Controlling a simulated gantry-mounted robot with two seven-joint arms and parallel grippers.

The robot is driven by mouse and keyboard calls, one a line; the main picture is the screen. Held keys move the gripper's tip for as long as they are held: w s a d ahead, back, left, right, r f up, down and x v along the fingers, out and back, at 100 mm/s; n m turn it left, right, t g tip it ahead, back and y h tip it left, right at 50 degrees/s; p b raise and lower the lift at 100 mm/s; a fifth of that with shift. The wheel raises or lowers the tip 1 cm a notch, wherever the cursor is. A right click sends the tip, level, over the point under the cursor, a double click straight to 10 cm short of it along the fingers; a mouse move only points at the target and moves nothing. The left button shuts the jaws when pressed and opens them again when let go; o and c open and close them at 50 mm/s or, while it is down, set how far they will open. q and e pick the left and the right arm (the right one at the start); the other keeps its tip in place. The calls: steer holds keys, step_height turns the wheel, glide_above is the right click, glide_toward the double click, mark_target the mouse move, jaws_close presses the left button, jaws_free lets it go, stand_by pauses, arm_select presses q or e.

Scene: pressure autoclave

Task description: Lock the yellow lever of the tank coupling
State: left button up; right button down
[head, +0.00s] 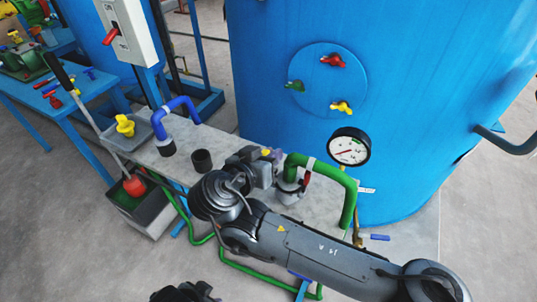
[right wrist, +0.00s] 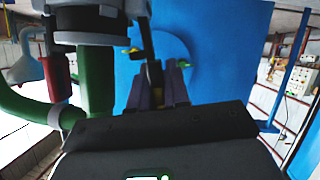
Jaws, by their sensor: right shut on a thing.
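My right gripper (head: 267,158) reaches over the grey bench beside the tank coupling (head: 290,186), at the end of the green pipe (head: 349,200). In the right wrist view the two fingers (right wrist: 161,92) are closed around a narrow dark piece with yellow on it, the yellow lever (right wrist: 154,72). In the head view only a small bit of yellow shows at the fingertips; the rest of the lever is hidden by my gripper.
The blue tank (head: 420,90) with red, green and yellow knobs rises behind the bench. A pressure gauge (head: 349,147) stands close to the right of my gripper. A black cup (head: 202,160) and a blue bent pipe (head: 181,104) are on the left.

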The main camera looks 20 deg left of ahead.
steer(key=c, duration=1.2)
jaws_free()
steer(key=p+v, duration=0.7)
steer(key=v, duration=0.3)
steer(key=shift+s+r, duration=0.2)
steer(key=shift+s, duration=0.1)
